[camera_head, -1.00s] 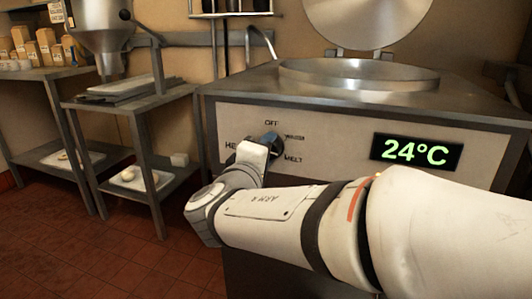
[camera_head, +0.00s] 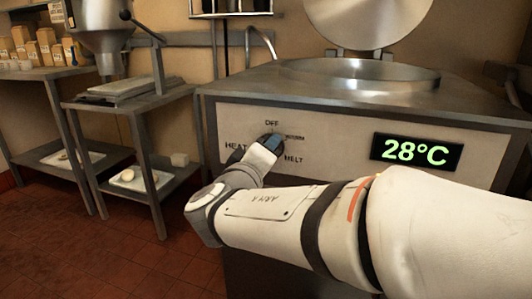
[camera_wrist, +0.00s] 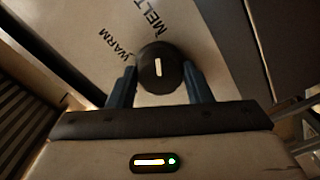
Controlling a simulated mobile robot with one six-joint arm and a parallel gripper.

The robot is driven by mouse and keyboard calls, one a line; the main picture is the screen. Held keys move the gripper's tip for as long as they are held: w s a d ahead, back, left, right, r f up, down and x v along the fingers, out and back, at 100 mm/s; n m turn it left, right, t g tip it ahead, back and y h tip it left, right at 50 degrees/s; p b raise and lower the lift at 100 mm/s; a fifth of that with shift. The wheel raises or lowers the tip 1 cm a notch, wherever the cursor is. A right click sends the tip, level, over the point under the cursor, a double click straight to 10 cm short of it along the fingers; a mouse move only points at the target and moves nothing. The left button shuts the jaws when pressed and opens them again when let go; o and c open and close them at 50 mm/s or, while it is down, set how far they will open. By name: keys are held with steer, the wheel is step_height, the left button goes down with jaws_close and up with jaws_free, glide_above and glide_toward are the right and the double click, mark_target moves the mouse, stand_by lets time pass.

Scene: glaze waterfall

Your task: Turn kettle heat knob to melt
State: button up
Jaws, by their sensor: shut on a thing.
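The kettle's heat knob (camera_wrist: 158,70) is round and black with a white mark. In the wrist view the mark points straight up the picture, towards the word MELT (camera_wrist: 147,18) and slightly to its right; WARM (camera_wrist: 115,45) is to the left. My gripper (camera_wrist: 160,84) is shut on the knob, one blue finger on each side. In the head view my gripper (camera_head: 269,142) is at the front panel and hides most of the knob. OFF, HEAT and MELT are printed around it. The kettle's display (camera_head: 416,152) reads 28°C.
The kettle's round steel basin (camera_head: 357,73) is open, with its lid (camera_head: 369,22) raised behind. A metal side table (camera_head: 130,97) stands left of the kettle, with a tray (camera_head: 140,180) on its lower shelf. Red tiled floor is clear at the lower left.

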steer(key=o, duration=1)
steer(key=p+v, duration=0.2)
steer(key=v, duration=0.6)
steer(key=shift+w+d+r, duration=0.1)
